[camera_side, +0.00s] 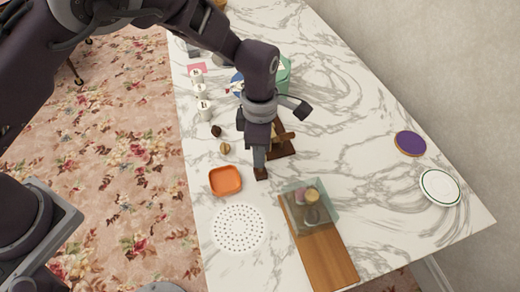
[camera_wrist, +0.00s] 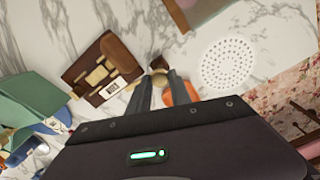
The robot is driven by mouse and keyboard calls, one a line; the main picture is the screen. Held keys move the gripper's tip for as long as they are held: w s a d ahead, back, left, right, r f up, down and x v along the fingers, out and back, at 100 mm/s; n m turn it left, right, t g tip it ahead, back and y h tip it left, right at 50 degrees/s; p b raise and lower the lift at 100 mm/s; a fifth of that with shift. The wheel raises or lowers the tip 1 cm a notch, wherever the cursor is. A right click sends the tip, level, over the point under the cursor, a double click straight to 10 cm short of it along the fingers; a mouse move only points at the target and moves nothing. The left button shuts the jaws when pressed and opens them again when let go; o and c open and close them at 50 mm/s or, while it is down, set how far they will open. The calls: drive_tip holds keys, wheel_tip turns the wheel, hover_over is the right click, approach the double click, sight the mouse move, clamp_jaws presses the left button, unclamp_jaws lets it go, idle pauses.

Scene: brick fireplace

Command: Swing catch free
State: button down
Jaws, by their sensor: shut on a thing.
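A dark brown wooden board (camera_side: 284,150) lies on the marble top, partly hidden behind my gripper. In the wrist view the board (camera_wrist: 84,87) carries pale wooden bars, a small white label and a rounded brown wooden piece (camera_wrist: 118,52). My gripper (camera_side: 260,168) points down beside the board, on its left in the side view. In the wrist view my gripper (camera_wrist: 160,78) has its fingers close together around a small brown piece (camera_wrist: 159,76). A dark brown block (camera_side: 261,174) shows at the fingertips in the side view. I cannot tell whether the held piece joins the board.
An orange tray (camera_side: 225,181) and a white perforated disc (camera_side: 239,228) lie near the front edge. A wooden board with a clear cover (camera_side: 332,258) is close by. A green box (camera_side: 284,75) stands behind my gripper. A purple disc (camera_side: 410,143) and a white plate (camera_side: 440,187) are at right.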

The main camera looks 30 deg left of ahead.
drive_tip(key=shift+r+n, duration=0.1)
drive_tip(key=shift+n, duration=0.6)
drive_tip(key=shift+d, duration=0.1)
drive_tip(key=c, duration=1.2)
unclamp_jaws()
wheel_tip(320, 180, up, 7)
